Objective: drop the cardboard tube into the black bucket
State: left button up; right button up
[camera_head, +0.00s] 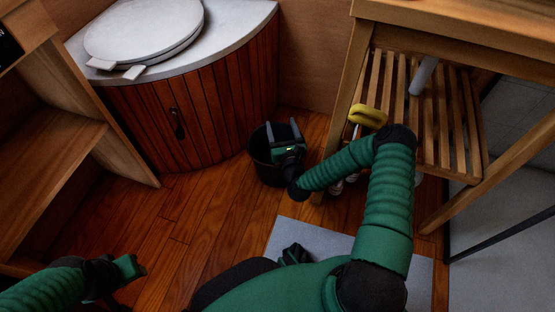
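The black bucket (266,173) stands on the wood floor by the curved cabinet. My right gripper (283,131) is over the bucket's opening, its two dark fingers spread apart with nothing visible between them. Its hand hides part of the rim and the inside of the bucket. I see no clear brown cardboard tube. A pale grey cylinder (424,74) leans on the slatted shelf at the right; I cannot tell whether it is the tube. My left gripper (130,268) is at the lower left, away from the bucket, and its fingers do not show clearly.
The curved wooden cabinet (203,120) carries a round pale lid (145,28). A wooden shelf unit (45,150) is at the left. Floor left of the bucket is clear.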

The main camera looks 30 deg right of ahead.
jog(key=p+v, duration=0.8)
jog(key=v, duration=0.9)
jog(key=shift+p, duration=0.3)
jog(key=shift+d, duration=0.1)
